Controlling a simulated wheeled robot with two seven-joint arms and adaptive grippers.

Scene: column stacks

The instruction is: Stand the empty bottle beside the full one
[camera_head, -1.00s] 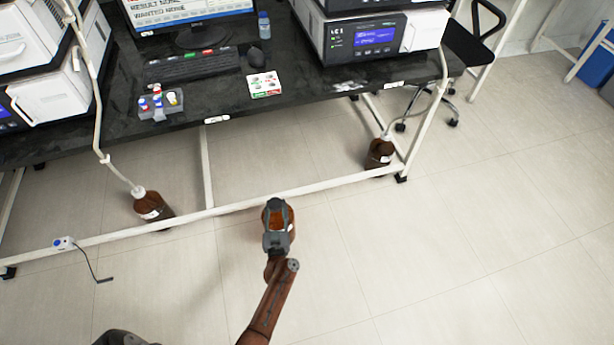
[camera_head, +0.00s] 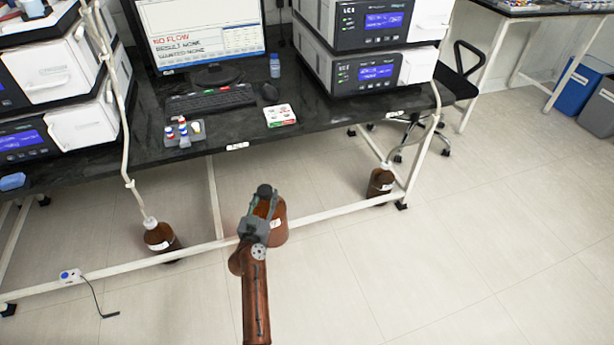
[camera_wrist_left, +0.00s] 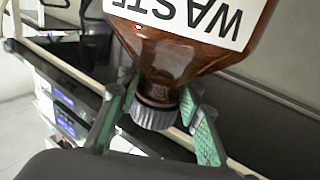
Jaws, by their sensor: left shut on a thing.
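My left gripper (camera_head: 264,204) is shut on the neck of a brown bottle (camera_head: 278,226) with a dark cap. In the left wrist view the held bottle (camera_wrist_left: 180,55) has a white label reading "WASTE", and the green-padded fingers (camera_wrist_left: 153,122) are around its neck. The bottle is in front of the bench frame's lower rail; the head view does not clearly show its height above the floor. A second brown bottle (camera_head: 160,239) stands on the floor under the bench at the left, with a tube at its white top. A third brown bottle (camera_head: 380,182) stands at the right leg, also with a tube. I cannot tell their fill levels.
A white lower rail (camera_head: 330,212) runs along the bench front near the floor. A small white box (camera_head: 70,275) with a cable is on it at the left. The black bench top (camera_head: 330,112) holds a keyboard, monitor and instruments. The floor (camera_head: 450,260) at the right is clear.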

